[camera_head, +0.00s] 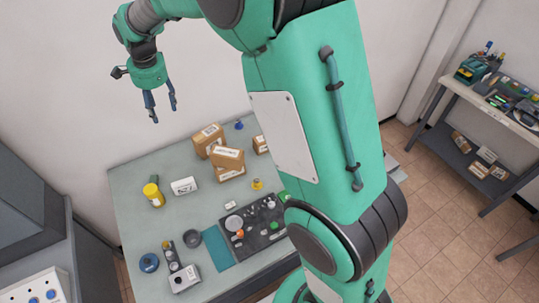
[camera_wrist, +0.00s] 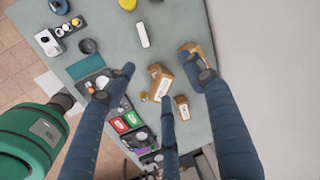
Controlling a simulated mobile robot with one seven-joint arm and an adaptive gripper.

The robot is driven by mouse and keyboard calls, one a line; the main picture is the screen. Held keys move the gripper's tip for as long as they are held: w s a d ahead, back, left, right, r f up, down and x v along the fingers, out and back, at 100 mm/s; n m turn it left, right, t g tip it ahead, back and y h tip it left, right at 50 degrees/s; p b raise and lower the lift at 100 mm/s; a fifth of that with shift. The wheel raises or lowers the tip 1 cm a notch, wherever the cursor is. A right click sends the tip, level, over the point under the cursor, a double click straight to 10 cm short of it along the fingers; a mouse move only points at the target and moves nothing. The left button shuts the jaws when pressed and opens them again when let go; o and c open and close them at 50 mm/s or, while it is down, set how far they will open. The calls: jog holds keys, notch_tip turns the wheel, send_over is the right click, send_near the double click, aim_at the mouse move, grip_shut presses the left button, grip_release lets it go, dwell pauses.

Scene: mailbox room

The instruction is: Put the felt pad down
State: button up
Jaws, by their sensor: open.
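A flat teal rectangle that looks like the felt pad (camera_head: 218,248) lies on the grey-green table, beside the left edge of a dark tray. My gripper (camera_head: 164,114) is high above the back left of the table, well apart from the pad. Its blue fingers are spread, and they also show in the wrist view (camera_wrist: 165,76) with nothing between them.
The dark tray (camera_head: 259,240) holds several small items. Cardboard boxes (camera_head: 229,158), a yellow jar (camera_head: 153,195), a white box (camera_head: 184,186), a dark bowl (camera_head: 192,238) and a blue roll (camera_head: 149,262) stand on the table (camera_head: 131,213). A bare strip runs along its left side.

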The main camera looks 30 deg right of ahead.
jog(key=s+d+r+n+t, duration=0.1)
jog(key=s+d+r+n, duration=0.4)
jog(key=s, duration=0.6)
jog(key=s+d+r+n+t, duration=0.1)
jog(key=s+d+r+n, duration=0.1)
jog(key=s+d+r, duration=0.55)
jog(key=s+d+f+n+t, duration=0.1)
jog(key=s+n, duration=0.6)
jog(key=s, duration=1.7)
jog(key=shift+s+d+f, duration=0.4)
jog(key=shift+d+f, duration=0.15)
jog(key=shift+d, duration=0.55)
notch_tip(320, 180, down, 9)
jog(key=b, duration=0.9)
